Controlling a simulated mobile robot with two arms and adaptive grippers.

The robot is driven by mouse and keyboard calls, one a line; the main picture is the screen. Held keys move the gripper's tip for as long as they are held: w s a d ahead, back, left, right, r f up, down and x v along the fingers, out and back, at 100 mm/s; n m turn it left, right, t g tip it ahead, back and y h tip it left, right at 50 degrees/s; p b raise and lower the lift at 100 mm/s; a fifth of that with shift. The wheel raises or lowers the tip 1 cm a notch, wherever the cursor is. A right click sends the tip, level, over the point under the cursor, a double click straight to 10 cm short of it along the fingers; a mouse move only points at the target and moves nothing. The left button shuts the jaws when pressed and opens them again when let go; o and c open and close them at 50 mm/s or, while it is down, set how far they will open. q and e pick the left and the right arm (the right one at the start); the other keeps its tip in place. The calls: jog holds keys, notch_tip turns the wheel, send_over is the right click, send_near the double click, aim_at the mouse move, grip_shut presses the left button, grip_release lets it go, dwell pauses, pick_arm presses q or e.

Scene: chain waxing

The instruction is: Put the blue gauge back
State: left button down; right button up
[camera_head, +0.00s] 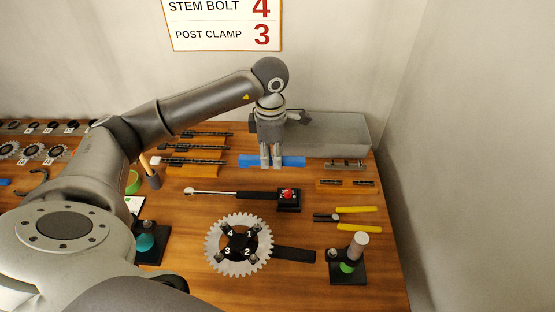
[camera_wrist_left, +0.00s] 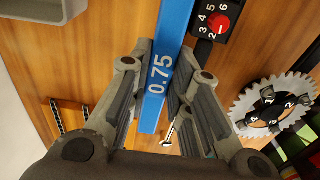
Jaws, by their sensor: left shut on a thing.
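The blue gauge (camera_head: 292,161), a flat blue bar, is at the back of the workbench, in front of the grey tray. My left gripper (camera_head: 271,163) points down over its middle and is shut on it. In the left wrist view the gauge (camera_wrist_left: 176,28) runs between the two fingers and shows the marking 0.75. I cannot tell whether the gauge touches the bench or hangs just above it. My right gripper is not in view.
A grey tray (camera_head: 340,130) stands behind the gauge. Orange holders with dark tools (camera_head: 195,148) lie left of it. A torque tool with a red dial (camera_head: 288,195), a toothed chainring (camera_head: 238,267) and yellow-handled pliers (camera_head: 355,227) lie in front.

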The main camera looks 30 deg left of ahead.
aim_at(277, 175)
pick_arm(q)
jog(key=w+f, duration=0.2)
jog(key=f, duration=0.1)
jog(key=shift+w+a+p, duration=0.3)
jog(key=shift+w+p, duration=0.05)
jog(key=shift+p, duration=0.05)
jog(key=shift+w+f, duration=0.25)
jog(key=shift+f, duration=0.15)
notch_tip(277, 175, down, 3)
jog(key=shift+w+r+p, duration=0.1)
jog(key=shift+r+p, duration=0.05)
jog(key=shift+p, duration=1.05)
jog(key=shift+f, duration=0.3)
jog(key=shift+f+b, duration=0.25)
jog(key=shift+b, duration=0.05)
jog(key=c, duration=1.3)
grip_release()
jog(key=shift+r, duration=0.1)
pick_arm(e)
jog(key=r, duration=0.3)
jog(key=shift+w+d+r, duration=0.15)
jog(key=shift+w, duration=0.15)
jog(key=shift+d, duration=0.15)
